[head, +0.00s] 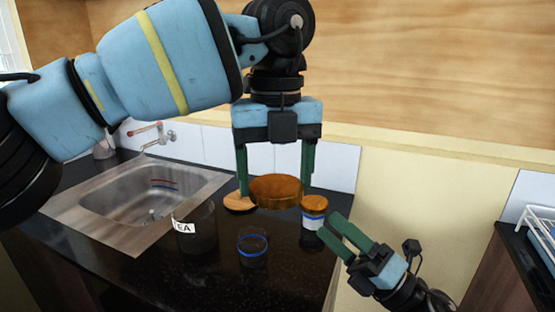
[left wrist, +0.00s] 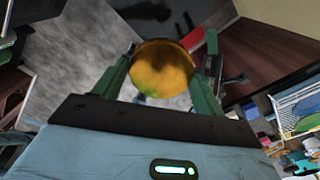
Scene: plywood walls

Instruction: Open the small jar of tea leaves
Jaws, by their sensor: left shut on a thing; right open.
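My left gripper (head: 274,188) comes down over the counter and is shut on a round brown wooden lid (head: 276,192), gripped at its two sides above the counter. The lid also shows between the fingers in the left wrist view (left wrist: 161,70). A dark glass jar (head: 197,240), its label reading "EA", stands lidless on the counter, left of and below the held lid. A small jar (head: 313,222) with a wooden lid (head: 315,203) and white-blue label stands right of the held lid. My right gripper (head: 328,226) is open and empty beside that small jar.
A glass with a blue band (head: 252,250) stands in front on the black counter (head: 140,250). A flat wooden disc (head: 238,202) lies behind the dark jar. A steel sink (head: 150,192) is at left. A white rack (head: 540,235) is at far right.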

